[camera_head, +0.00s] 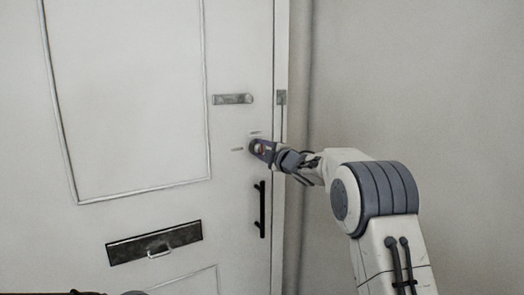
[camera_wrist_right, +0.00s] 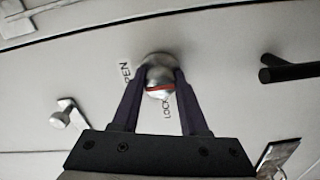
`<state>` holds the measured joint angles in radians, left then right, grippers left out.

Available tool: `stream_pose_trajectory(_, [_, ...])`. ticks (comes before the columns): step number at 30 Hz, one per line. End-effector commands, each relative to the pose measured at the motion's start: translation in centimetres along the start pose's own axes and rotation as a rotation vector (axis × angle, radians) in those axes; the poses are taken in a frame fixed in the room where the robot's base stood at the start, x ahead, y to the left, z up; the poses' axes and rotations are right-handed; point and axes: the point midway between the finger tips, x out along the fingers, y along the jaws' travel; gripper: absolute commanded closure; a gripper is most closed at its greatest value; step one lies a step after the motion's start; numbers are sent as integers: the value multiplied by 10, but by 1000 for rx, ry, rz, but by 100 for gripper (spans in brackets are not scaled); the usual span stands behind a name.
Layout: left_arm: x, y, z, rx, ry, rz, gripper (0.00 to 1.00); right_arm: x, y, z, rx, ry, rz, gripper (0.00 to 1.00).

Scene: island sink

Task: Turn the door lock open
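The door lock is a round silver knob (camera_wrist_right: 157,66) with a red stripe across it, on the white door (camera_head: 120,100). The lettering OPEN is on the knob's left and LOCK below right in the right wrist view. My right gripper (camera_wrist_right: 160,82) has one dark finger on each side of the knob, and both fingertips appear to touch it. In the head view my right gripper (camera_head: 258,148) reaches the door near its right edge and mostly hides the knob. My left gripper is not clearly in view; only small dark parts show at the bottom left edge.
A black vertical handle (camera_head: 262,209) is just below the lock. A metal plate (camera_head: 232,99) is above it. A dark mail slot (camera_head: 154,243) is lower left. The door frame (camera_head: 281,60) and a plain wall (camera_head: 420,80) lie to the right.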

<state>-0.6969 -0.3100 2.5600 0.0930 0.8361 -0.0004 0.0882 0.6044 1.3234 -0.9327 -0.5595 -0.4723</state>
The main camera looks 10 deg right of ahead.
Motion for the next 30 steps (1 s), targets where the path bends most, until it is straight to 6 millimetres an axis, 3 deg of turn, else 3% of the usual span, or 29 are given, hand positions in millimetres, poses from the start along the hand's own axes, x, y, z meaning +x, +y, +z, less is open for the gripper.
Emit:
stream_pose_trajectory(1, [0, 0, 0, 0, 0, 0, 50, 0, 0, -1, -3, 1, 0, 41])
stream_pose_trajectory(2, [0, 0, 0, 0, 0, 0, 50, 0, 0, -1, -3, 1, 0, 30])
stream_pose_trajectory(3, [0, 0, 0, 0, 0, 0, 50, 0, 0, 0, -3, 1, 0, 26])
stream_pose_trajectory(14, [2, 0, 0, 0, 0, 0, 50, -4, -1, 0, 0, 0, 0, 26])
stream_pose_trajectory(30, [28, -2, 2, 0, 0, 0, 50, -93, -1, 1, -2, 0, 1, 26])
